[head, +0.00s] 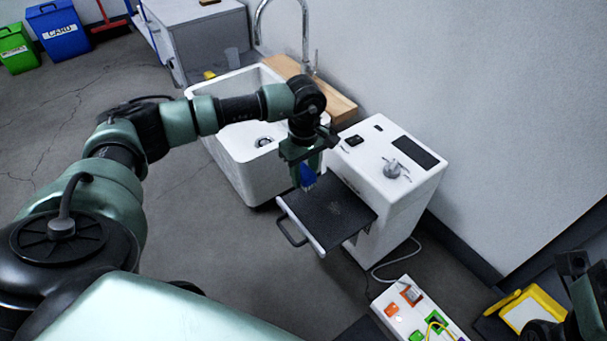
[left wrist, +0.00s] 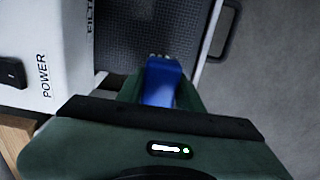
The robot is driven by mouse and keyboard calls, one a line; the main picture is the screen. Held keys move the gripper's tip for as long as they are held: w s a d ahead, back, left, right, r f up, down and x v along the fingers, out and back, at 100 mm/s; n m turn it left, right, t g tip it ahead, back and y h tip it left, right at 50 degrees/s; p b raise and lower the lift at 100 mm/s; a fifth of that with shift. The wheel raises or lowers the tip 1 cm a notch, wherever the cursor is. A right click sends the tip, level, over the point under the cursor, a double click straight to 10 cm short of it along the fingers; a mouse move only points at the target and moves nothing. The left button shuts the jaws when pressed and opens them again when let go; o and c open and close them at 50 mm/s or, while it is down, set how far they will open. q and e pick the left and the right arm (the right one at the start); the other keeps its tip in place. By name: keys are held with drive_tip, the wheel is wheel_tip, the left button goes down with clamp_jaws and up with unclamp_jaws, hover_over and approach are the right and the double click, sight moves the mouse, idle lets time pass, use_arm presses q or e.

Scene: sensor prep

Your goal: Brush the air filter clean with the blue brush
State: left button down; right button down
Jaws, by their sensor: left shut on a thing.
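The air filter (head: 325,213) is a dark meshed panel lying in a pulled-out drawer of the white machine. A faint greyish patch shows on it. In the left wrist view its mesh (left wrist: 140,35) fills the top middle. My left gripper (head: 304,168) is shut on the blue brush (head: 307,178), at the back left edge of the filter. In the left wrist view the brush (left wrist: 160,85) sits between the fingers, with pale bristle tips toward the mesh. I cannot tell whether they touch it. My right gripper (head: 572,268) is partly in view at the right edge; its fingers are unclear.
The white machine (head: 385,195) has a knob and dark panel on top. A drawer handle (head: 290,228) sticks out at the front left. A white sink (head: 240,165) stands behind. A white box with coloured buttons (head: 408,318) and a yellow tray (head: 535,308) are at lower right.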

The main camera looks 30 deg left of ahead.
use_arm(q)
drive_tip(key=shift+s+r+p, duration=0.1)
drive_tip(key=shift+r+p, duration=0.7)
drive_tip(key=shift+r, duration=0.6)
